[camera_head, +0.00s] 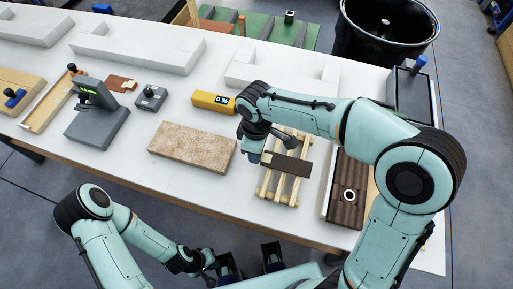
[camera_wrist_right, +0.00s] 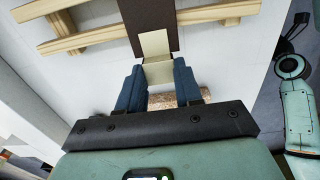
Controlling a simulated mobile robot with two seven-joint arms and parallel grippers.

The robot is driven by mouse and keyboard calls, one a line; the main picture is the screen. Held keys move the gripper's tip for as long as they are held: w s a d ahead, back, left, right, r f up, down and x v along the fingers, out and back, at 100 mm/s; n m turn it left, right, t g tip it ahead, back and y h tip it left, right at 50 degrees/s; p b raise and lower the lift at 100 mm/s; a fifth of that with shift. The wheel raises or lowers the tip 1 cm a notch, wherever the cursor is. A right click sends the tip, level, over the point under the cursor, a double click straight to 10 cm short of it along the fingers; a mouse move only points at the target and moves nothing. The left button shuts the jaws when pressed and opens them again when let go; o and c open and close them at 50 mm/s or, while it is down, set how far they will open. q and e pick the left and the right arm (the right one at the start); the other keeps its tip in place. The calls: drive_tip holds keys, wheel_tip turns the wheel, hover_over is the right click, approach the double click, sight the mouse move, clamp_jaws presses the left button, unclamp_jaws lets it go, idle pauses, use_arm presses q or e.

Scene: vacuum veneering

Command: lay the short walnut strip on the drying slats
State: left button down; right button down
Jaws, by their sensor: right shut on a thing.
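The short walnut strip (camera_head: 292,166) is a dark brown flat piece with a pale piece at its gripped end. It lies across the view of the pale wooden drying slats (camera_head: 267,188), and I cannot tell whether it touches them. My right gripper (camera_head: 264,156) is shut on the pale end of the strip. In the right wrist view, the blue fingers of the right gripper (camera_wrist_right: 158,74) pinch this end, and the strip (camera_wrist_right: 147,22) extends away over the slats (camera_wrist_right: 83,39). My left gripper (camera_head: 251,263) is open and empty in front of the table.
A tan speckled board (camera_head: 192,145) lies left of the slats, with a yellow block (camera_head: 213,102) marked D 96 behind it. A brown board with a white ring (camera_head: 347,205) is to the right. A grey device (camera_head: 97,118) stands left on the white table (camera_head: 130,152).

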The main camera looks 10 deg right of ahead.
drive_tip(key=shift+f, duration=0.15)
drive_tip(key=c, duration=0.7)
unclamp_jaws()
wheel_tip(320, 180, up, 14)
drive_tip(key=shift+f+p, duration=0.25)
drive_tip(key=shift+p, duration=0.9)
